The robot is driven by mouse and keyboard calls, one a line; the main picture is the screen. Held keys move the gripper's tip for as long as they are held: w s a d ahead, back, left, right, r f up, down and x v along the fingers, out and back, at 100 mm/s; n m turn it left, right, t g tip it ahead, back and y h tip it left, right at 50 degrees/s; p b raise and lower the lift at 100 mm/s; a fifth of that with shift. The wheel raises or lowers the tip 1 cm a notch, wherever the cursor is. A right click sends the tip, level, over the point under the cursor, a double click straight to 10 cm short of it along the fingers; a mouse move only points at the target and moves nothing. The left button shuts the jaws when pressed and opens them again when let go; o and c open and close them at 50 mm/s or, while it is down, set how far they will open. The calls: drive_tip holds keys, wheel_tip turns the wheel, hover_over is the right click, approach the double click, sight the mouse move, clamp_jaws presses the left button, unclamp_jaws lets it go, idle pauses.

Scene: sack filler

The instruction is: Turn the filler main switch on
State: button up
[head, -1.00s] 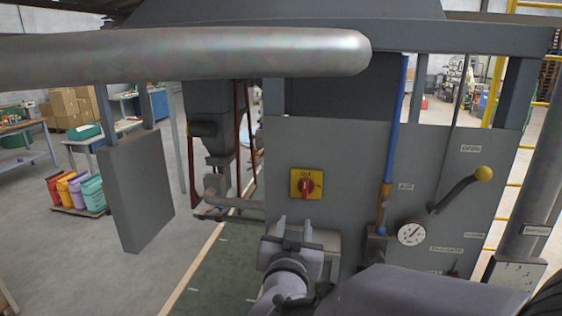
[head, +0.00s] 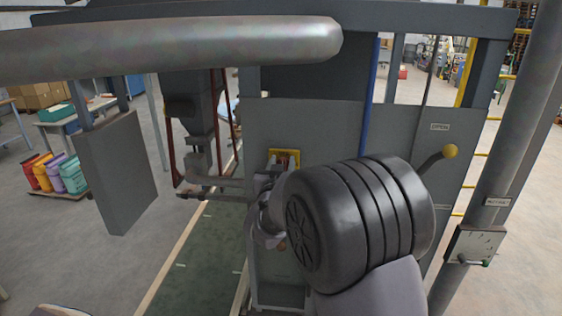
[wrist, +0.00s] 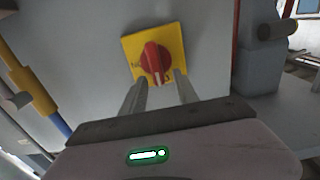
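The main switch is a red rotary knob (wrist: 152,60) on a yellow plate (wrist: 131,44), fixed to a grey panel. In the wrist view its handle points roughly up and down, slightly tilted. My gripper (wrist: 160,79) is open, with one finger on each side of the knob's lower end in the picture. I cannot tell whether either finger touches it. In the head view the yellow plate (head: 285,153) shows only in its upper part; my wrist and arm hide the rest, and the fingers are not clear there.
A lever with a yellow ball (head: 450,151) sticks out to the right of my arm. A blue pipe (head: 370,95) runs down the panel. A thick grey tube (head: 170,50) crosses the upper left. A grey box (head: 117,172) hangs left. A small control box (head: 474,245) stands right.

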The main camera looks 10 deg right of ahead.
drive_tip(key=shift+c, duration=0.5)
clamp_jaws()
drive_tip(key=shift+d+f+b, duration=0.1)
drive_tip(key=shift+f+b, duration=0.05)
drive_tip(key=shift+b, duration=0.55)
drive_tip(key=m+b, duration=0.6)
drive_tip(key=b, duration=0.1)
drive_tip(key=d+f+m+b, duration=0.1)
drive_tip(key=m+b, duration=0.5)
drive_tip(key=b, duration=0.2)
drive_tip(key=d+f+m+b, duration=0.1)
drive_tip(key=m+b, duration=0.4)
drive_tip(key=b, duration=0.3)
drive_tip(key=shift+s+d+f+m, duration=0.2)
drive_tip(key=shift+s+m, duration=0.2)
